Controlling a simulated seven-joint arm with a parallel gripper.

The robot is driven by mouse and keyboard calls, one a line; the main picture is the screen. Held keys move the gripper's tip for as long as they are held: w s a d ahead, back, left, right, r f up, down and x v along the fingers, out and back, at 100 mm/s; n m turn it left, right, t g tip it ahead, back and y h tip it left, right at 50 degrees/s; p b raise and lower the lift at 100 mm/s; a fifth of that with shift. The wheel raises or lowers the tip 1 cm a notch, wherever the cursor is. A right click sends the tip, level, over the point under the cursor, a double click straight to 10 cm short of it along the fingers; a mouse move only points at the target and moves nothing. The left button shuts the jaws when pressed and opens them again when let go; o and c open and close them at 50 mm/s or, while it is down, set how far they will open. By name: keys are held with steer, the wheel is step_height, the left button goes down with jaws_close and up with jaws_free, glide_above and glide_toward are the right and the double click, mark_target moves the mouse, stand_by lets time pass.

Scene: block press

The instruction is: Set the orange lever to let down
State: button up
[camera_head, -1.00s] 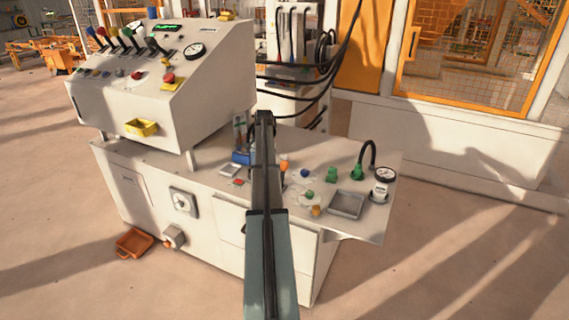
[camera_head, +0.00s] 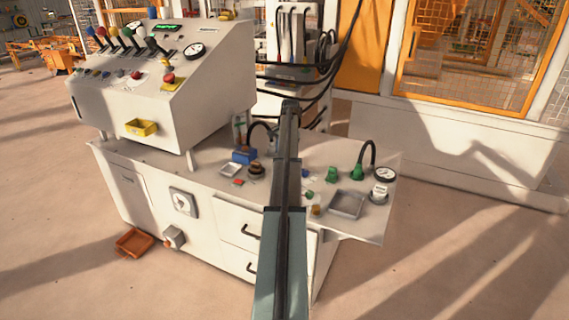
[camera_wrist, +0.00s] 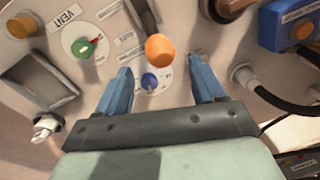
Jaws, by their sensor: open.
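The orange lever (camera_wrist: 160,48) shows in the wrist view as a round orange knob on a dark shaft that runs up to the picture's top edge. My gripper (camera_wrist: 162,68) is open, with one blue finger on each side. The orange knob lies just beyond the fingertips, roughly midway between them, and I see no contact. A small blue knob (camera_wrist: 150,82) on the panel shows between the fingers. In the head view my arm reaches over the bench, with its end (camera_head: 290,106) at the back, and hides the lever. The lever's exact setting is hard to tell.
In the wrist view, a green knob (camera_wrist: 83,47) and a grey tray (camera_wrist: 38,85) lie left; a blue box with an orange button (camera_wrist: 303,31) and a black cable lie right. In the head view, a sloped console (camera_head: 180,92) stands left of my arm.

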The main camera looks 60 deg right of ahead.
steer(key=shift+w+f, duration=0.2)
steer(key=shift+f, duration=1.3)
steer(key=shift+w+f, duration=0.15)
steer(key=shift+f, duration=1.35)
jaws_close()
